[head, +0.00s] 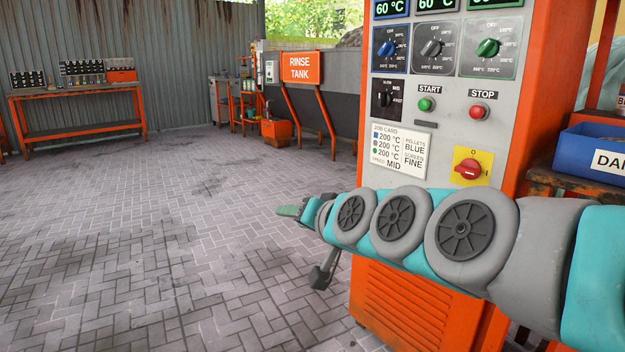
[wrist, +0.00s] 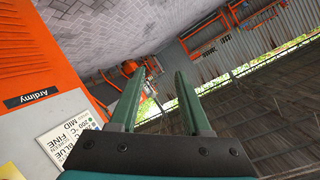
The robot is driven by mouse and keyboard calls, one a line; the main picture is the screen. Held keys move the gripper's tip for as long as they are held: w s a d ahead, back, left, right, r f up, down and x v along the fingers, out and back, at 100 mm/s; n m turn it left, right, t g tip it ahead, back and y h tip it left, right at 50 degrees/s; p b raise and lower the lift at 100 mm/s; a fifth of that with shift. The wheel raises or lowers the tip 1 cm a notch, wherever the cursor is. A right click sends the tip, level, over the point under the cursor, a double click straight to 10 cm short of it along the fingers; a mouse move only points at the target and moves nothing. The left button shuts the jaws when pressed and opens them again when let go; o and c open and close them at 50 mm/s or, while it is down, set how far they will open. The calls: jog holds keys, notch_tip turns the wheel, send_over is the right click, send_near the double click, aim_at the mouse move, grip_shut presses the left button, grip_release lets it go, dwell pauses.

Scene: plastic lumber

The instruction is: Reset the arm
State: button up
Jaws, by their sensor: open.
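My arm reaches across the head view from the right edge towards the left, in front of the orange control cabinet (head: 520,110). My gripper (head: 287,211) is at its left end, over the paved floor and left of the cabinet. In the wrist view the two green fingers of my gripper (wrist: 160,78) stand apart with nothing between them. The cabinet also shows at the left of the wrist view (wrist: 40,50).
A blue bin (head: 590,152) stands at the right. The rinse tank (head: 335,95) and a workbench (head: 80,105) are far back. The left floor is clear.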

jog(key=s+d+f+n+g+h+p, duration=0.15)
jog(key=s+d+f+g, duration=0.25)
jog(key=s+f, duration=0.4)
jog(key=s+d+f+n+g+h, duration=0.1)
jog(key=s+d+f+g+h, duration=0.25)
jog(key=s+f, duration=0.45)
jog(key=s+d+f+g+h, duration=0.1)
jog(key=s+d+f+g, duration=0.1)
jog(key=s+d, duration=0.3)
jog(key=s+d+f+g+h+p, duration=0.1)
jog(key=s+d+g, duration=0.3)
jog(key=s, duration=0.8)
jog(key=shift+s+d+f+m, duration=0.35)
jog(key=shift+d+f, duration=0.35)
jog(key=shift+f, duration=0.1)
